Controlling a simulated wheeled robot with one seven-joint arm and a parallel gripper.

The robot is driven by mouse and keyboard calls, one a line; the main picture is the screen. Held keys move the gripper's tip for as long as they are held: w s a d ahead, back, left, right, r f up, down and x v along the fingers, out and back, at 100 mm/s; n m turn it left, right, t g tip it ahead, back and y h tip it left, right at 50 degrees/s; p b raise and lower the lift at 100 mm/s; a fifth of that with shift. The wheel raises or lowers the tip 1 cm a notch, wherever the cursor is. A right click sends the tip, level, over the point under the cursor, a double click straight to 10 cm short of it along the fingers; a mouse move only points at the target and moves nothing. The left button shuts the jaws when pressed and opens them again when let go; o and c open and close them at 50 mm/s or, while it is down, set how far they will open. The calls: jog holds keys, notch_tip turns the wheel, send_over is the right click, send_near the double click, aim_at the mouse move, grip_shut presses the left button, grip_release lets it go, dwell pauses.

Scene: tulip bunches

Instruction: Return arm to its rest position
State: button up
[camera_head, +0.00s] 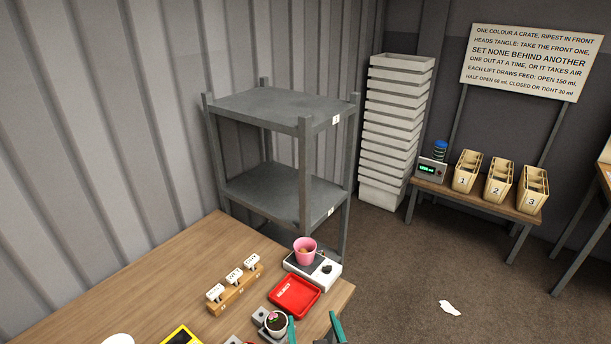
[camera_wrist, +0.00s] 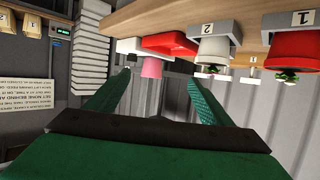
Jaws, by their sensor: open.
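My gripper (camera_head: 313,323) shows at the bottom edge of the head view, its two green fingers spread apart. In the wrist view my gripper (camera_wrist: 162,82) is open, with nothing held between the fingers; this view is upside down. In the wrist view, a white pot (camera_wrist: 212,50) stands on the stand marked 2 and a red pot (camera_wrist: 290,48) on the stand marked 1. Most of my arm is out of view.
The wooden table (camera_head: 150,275) holds a pink cup (camera_head: 305,252) on a white device, a red tray (camera_head: 294,297) and a tag rack (camera_head: 236,292). A grey shelf (camera_head: 270,105) stands behind. Stacked white trays (camera_head: 395,130) and a bench with numbered crates (camera_head: 498,182) are farther right. Floor between is mostly clear.

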jog(key=s+f+m+h, duration=0.1)
jog(key=s+f, duration=0.3)
jog(key=s, duration=0.5)
jog(key=s+f+m+h, duration=0.1)
jog(key=s+f, duration=0.3)
jog(key=s, duration=0.4)
jog(key=s+a+r, duration=0.1)
jog(key=s+r, duration=0.1)
jog(key=s, duration=0.7)
jog(key=s+a+r+t, duration=0.1)
jog(key=s+r, duration=0.1)
jog(key=s, duration=0.7)
jog(key=shift+s+n+t, duration=0.25)
jog(key=shift+n+t, duration=0.05)
